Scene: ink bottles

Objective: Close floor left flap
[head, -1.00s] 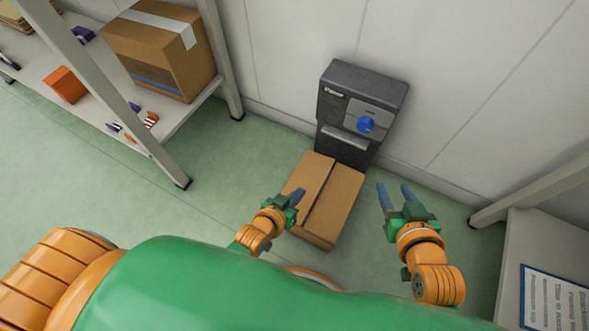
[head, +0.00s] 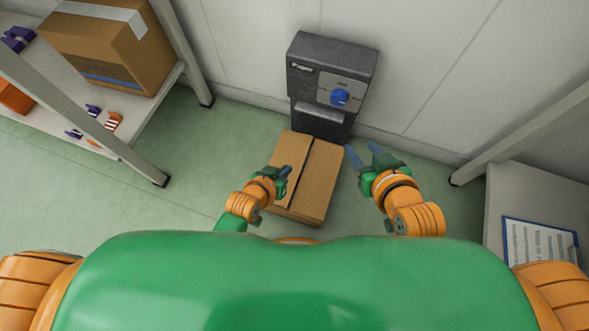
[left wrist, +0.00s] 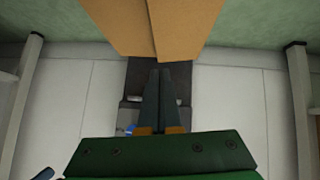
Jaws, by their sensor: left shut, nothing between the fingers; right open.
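A brown cardboard box stands on the floor in front of a dark grey machine (head: 331,88). Its left flap (head: 293,150) and right flap (head: 320,180) both look folded over the top, with a narrow dark seam between them. The left flap looks about level. My left gripper (head: 285,171) is shut and empty, over the box's left part; whether it touches the flap I cannot tell. In the left wrist view its fingers (left wrist: 162,75) are together, with the box top (left wrist: 185,25) beyond. My right gripper (head: 363,152) is open and empty, right of the box.
A shelf with a taped carton (head: 108,45) and small parts stands at the left. A grey table with a clipboard (head: 540,243) is at the right. The green floor (head: 205,150) left of the box is clear.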

